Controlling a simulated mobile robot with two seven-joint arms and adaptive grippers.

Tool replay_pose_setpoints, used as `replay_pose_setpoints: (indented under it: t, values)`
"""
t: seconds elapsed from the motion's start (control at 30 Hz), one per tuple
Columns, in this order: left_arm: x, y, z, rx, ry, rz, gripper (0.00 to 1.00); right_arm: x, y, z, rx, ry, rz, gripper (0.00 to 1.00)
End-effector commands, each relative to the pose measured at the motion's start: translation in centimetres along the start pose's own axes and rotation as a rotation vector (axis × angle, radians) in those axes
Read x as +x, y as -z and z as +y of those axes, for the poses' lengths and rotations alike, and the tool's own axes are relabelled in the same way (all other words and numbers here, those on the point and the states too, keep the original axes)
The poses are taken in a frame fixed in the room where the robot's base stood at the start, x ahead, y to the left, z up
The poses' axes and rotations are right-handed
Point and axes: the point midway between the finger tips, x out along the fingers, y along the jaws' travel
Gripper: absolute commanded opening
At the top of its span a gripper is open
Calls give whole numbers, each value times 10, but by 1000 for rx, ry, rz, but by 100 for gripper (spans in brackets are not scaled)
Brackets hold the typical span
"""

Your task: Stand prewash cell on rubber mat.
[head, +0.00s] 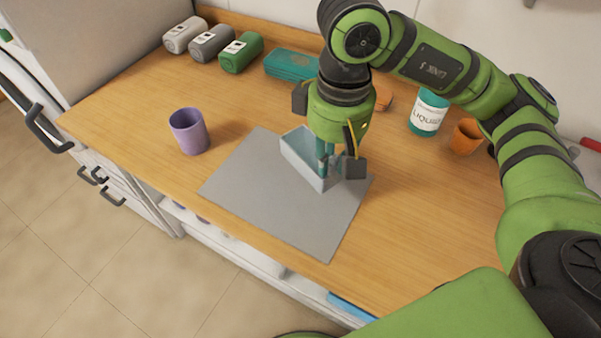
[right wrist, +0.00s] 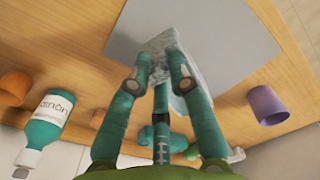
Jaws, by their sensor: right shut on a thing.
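The prewash cell (head: 300,150) is a pale, translucent, box-like vessel at the back edge of the grey rubber mat (head: 265,205). My right gripper (head: 335,170) points down and is shut on its right end, hiding part of it. In the right wrist view the cell (right wrist: 162,48) shows between the fingers of my right gripper (right wrist: 160,70), with the mat (right wrist: 215,35) beyond. I cannot tell whether the cell's base touches the mat. My left gripper is not in view.
A purple cup (head: 188,132) stands left of the mat. A teal labelled bottle (head: 428,113) and an orange cup (head: 466,137) stand at the right. Several canisters (head: 211,43) and a teal box (head: 291,65) line the back. The mat's front is clear, near the counter edge.

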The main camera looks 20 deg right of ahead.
Motion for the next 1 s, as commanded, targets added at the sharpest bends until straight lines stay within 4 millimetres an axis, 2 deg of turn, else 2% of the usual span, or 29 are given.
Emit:
replay_pose_setpoints:
  t: [0.13, 0.3, 0.43, 0.7, 1.0]
  values:
    - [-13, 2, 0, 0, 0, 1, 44, 14, 21, -19, -3, 2, -3, 0]
    - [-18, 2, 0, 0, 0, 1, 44, 26, 34, -30, 0, 1, -1, 0]
    - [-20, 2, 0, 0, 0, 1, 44, 33, 37, -32, 2, 0, -1, 0]
    - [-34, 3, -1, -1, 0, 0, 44, 67, 36, -31, 1, 0, -2, 0]
    - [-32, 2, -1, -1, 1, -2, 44, 71, 37, -31, 1, 0, 2, 0]
